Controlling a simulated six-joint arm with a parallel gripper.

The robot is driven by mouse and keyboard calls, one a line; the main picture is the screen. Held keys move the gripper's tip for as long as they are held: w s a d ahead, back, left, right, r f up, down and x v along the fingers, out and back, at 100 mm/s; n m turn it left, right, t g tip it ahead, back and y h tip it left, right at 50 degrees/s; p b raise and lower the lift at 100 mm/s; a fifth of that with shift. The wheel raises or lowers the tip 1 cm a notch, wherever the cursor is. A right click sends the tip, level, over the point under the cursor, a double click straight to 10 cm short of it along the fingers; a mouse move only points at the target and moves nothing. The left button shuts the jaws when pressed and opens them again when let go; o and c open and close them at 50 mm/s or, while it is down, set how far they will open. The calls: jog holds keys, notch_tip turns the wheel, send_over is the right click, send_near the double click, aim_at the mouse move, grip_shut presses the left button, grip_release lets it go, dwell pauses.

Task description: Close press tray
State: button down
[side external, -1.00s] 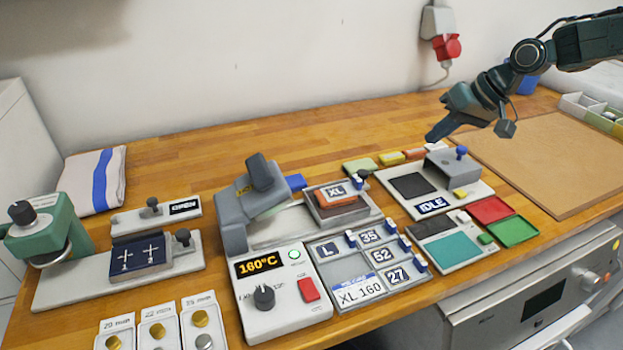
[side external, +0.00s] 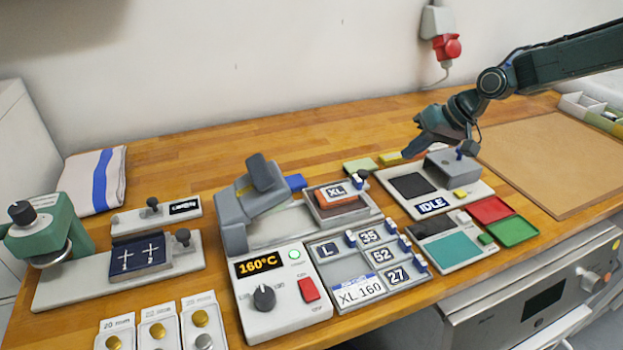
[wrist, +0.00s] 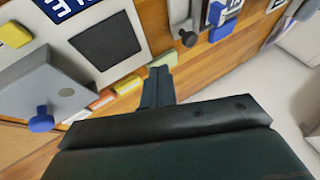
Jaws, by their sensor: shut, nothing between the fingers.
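The grey heat press (side external: 262,205) stands mid-bench with its head tilted up. Its press tray (side external: 352,214) is slid out to the right of the head. An orange-brown block with an XL label (side external: 336,190) sits on the tray. A small dark knob shows at the tray's back right. My gripper (side external: 417,152) is shut and empty, in the air up and to the right of the tray, near the IDLE unit. In the wrist view its closed fingers (wrist: 158,75) point toward the bench, and part of a grey fixture with a dark knob (wrist: 188,37) shows beyond.
The IDLE unit (side external: 478,200) with a black pad and grey housing stands right of the tray. Coloured blocks (side external: 390,158) lie behind it. A size-label board (side external: 345,268) is in front of the tray. Bare wood (side external: 320,130) lies behind the press.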

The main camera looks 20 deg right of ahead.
aim_at(346, 185)
jog(key=x, duration=0.5)
jog(key=shift+f, duration=0.15)
jog(key=shift+w+a, duration=0.15)
jog(key=shift+a, duration=1.05)
jog(key=shift+w+a+f, duration=0.15)
jog(key=shift+a, duration=0.6)
jog(key=a, duration=1.3)
jog(key=shift+a, duration=0.25)
jog(key=d, duration=0.3)
jog(key=s+d+r, duration=0.1)
jog(key=shift+d+r, duration=0.1)
jog(key=shift+d, duration=0.3)
jog(key=v, duration=0.9)
jog(key=shift+r, duration=0.15)
